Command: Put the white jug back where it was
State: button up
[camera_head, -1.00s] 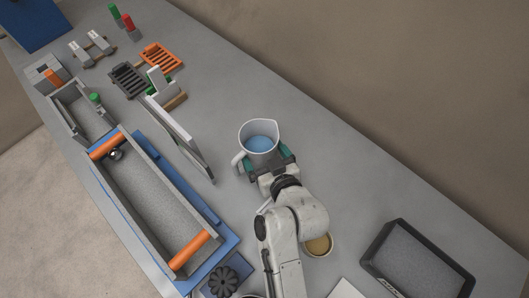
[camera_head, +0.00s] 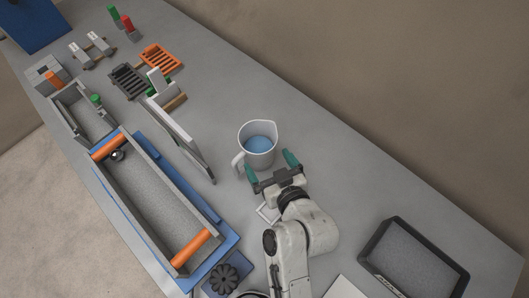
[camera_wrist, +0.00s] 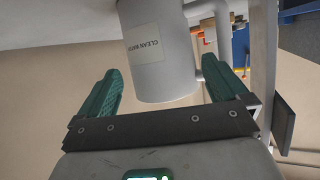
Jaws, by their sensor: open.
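The white jug (camera_head: 257,155) stands upright on the grey table with blue liquid inside and its handle toward the lower left. In the wrist view the jug (camera_wrist: 160,75) shows a label with lettering, partly readable as "CLEAN". My gripper (camera_head: 271,167) is open, its green fingers spread, just in front of the jug on the near side. In the wrist view the open fingers (camera_wrist: 162,95) point toward the jug, with a visible gap between each finger and its wall.
A blue-based trough with orange rollers (camera_head: 150,195) lies left of the jug. A grey upright panel (camera_head: 190,145) stands between them. A dark-rimmed tray (camera_head: 412,265) is at lower right. The table right of and beyond the jug is clear.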

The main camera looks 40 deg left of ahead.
jog(key=v, duration=0.8)
jog(key=shift+p, duration=0.3)
jog(key=shift+d, duration=0.15)
